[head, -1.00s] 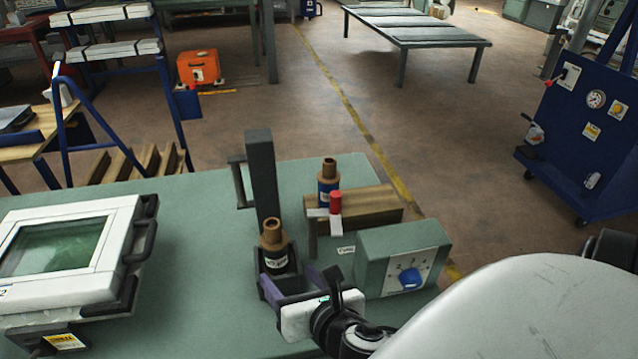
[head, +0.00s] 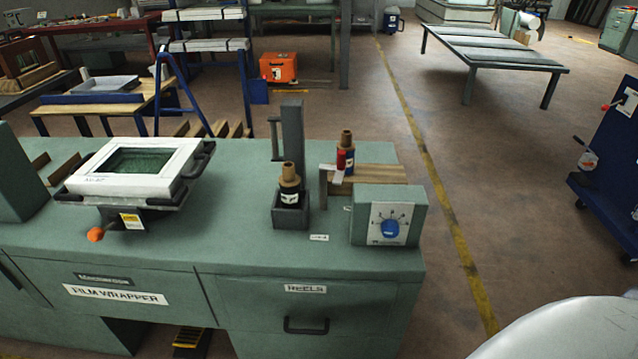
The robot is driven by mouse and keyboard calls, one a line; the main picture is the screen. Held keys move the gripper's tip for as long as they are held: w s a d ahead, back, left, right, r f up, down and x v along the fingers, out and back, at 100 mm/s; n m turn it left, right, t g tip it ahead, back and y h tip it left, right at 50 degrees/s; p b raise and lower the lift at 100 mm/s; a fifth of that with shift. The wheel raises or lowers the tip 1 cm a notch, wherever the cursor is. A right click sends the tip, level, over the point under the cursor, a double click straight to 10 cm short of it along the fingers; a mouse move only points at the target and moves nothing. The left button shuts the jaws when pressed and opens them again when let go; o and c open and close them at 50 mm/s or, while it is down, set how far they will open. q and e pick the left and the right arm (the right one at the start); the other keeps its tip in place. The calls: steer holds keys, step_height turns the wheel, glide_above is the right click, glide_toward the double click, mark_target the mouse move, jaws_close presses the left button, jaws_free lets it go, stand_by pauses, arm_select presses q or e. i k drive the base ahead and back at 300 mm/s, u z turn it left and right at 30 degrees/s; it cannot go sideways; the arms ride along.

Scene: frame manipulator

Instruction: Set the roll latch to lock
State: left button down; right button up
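A brown-topped film roll (head: 289,182) stands upright in a dark square holder (head: 291,214) on the green bench, in front of a tall dark post (head: 292,135). To its right, a red knob (head: 341,160) with a white lever piece (head: 332,173) sits by a wooden block (head: 368,174); I cannot tell for sure whether this is the roll latch or how it is set. Neither gripper shows in the head view.
A green box (head: 415,215) with a blue dial (head: 390,229) stands at the bench's right end. A white-framed unit (head: 138,158) with an orange knob (head: 96,234) is at left. The bench top between them is mostly clear. A drawer (head: 305,306) marked REELS is below.

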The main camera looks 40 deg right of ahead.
mark_target(340, 169)
steer(key=u, duration=0.6)
steer(key=i, duration=0.7)
steer(key=z, duration=2.2)
